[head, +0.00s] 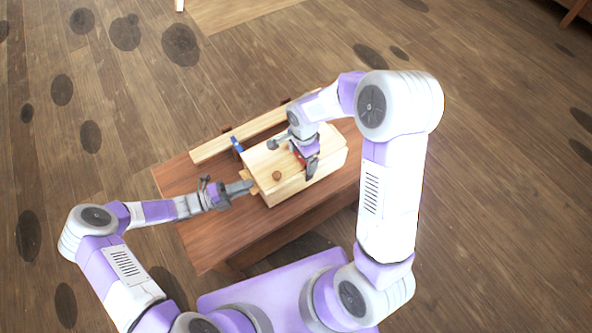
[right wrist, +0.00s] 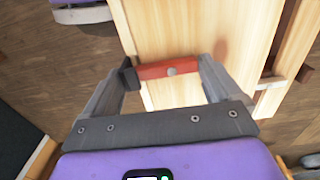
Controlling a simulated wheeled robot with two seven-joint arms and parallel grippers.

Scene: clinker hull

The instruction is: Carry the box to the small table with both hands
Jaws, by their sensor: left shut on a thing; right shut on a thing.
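The box (head: 322,157) is pale wood with a round brown knob (head: 277,176) on it. It is on or just above a dark brown table (head: 207,236); I cannot tell if they touch. My left gripper (head: 247,187) is at the box's left end, shut on a small wooden tab there. My right gripper (head: 304,160) is over the box, shut on a red bar. In the right wrist view the red bar (right wrist: 168,70) spans between both fingers, against pale wood. I cannot tell whether the bar is fixed to the box. The right arm hides part of the box.
A long pale board (head: 215,149) lies along the table's back edge, with a blue piece (head: 237,145) near it. A pale flat surface (head: 240,12) shows at the top; I cannot tell whether it is a table. The plank floor (head: 480,200) has dark round spots and looks open to the right.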

